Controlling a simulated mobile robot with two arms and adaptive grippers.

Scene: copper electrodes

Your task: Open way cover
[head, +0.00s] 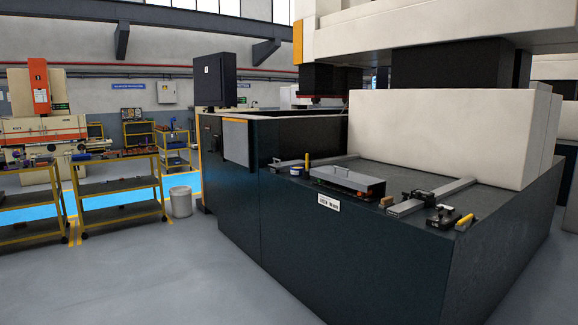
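A low box with a grey metal top (347,178) lies on the flat top of the dark machine (345,240) near its front corner. Its lid appears closed. I cannot tell for certain whether this is the way cover. A white label plate (329,204) is on the machine's front wall below it. Neither of my grippers is in view.
Beside the box lie a grey bar (432,196) and a yellow-handled tool (464,221). A large white block (450,135) stands behind. Yellow-framed carts (118,186) and a grey bin (181,201) stand left. The floor in front (150,280) is clear.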

